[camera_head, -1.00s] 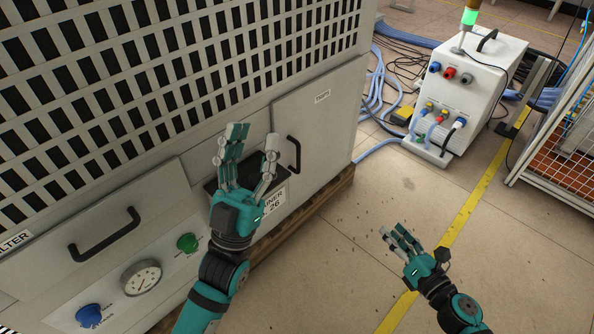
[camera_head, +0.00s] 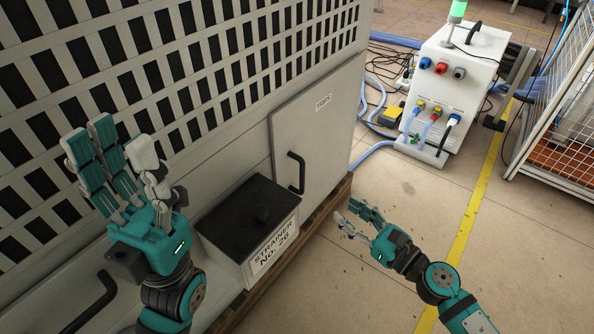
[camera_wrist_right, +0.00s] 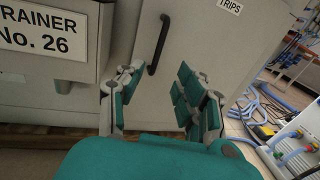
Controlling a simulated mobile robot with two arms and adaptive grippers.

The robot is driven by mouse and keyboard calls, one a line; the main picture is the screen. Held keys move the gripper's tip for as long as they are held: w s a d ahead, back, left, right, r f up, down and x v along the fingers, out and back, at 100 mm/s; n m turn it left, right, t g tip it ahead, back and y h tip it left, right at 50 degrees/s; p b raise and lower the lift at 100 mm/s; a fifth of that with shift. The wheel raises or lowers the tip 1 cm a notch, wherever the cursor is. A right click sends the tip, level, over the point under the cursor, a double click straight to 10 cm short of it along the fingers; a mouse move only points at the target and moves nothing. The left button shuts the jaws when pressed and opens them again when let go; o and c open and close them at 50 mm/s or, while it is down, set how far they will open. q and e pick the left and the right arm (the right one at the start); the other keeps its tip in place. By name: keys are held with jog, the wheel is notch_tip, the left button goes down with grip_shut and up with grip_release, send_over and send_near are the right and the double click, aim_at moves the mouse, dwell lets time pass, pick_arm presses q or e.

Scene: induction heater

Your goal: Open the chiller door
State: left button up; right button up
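The white chiller cabinet has a door (camera_head: 318,135) labelled TRIPS, with a black vertical bar handle (camera_head: 296,172) near its left edge. The door looks shut. In the right wrist view the handle (camera_wrist_right: 158,45) shows beyond my fingers, with nothing between them. My right gripper (camera_head: 353,215) is open and empty, low and to the right of the handle, not touching it. Its spread fingers also show in the right wrist view (camera_wrist_right: 155,88). My left gripper (camera_head: 115,148) is open and empty in front of the cabinet's grille, left of the door.
A strainer box (camera_head: 250,215) labelled No. 26 juts out between my grippers, left of the door. Another black handle (camera_head: 92,302) is at lower left. A white unit (camera_head: 458,90) with hoses and a wire cage (camera_head: 555,130) stand at right. The floor before the door is mostly clear.

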aim_at(302, 190)
jog(key=x, duration=1.5)
jog(key=shift+w+a, duration=0.2)
jog(key=shift+w, duration=0.05)
grip_shut()
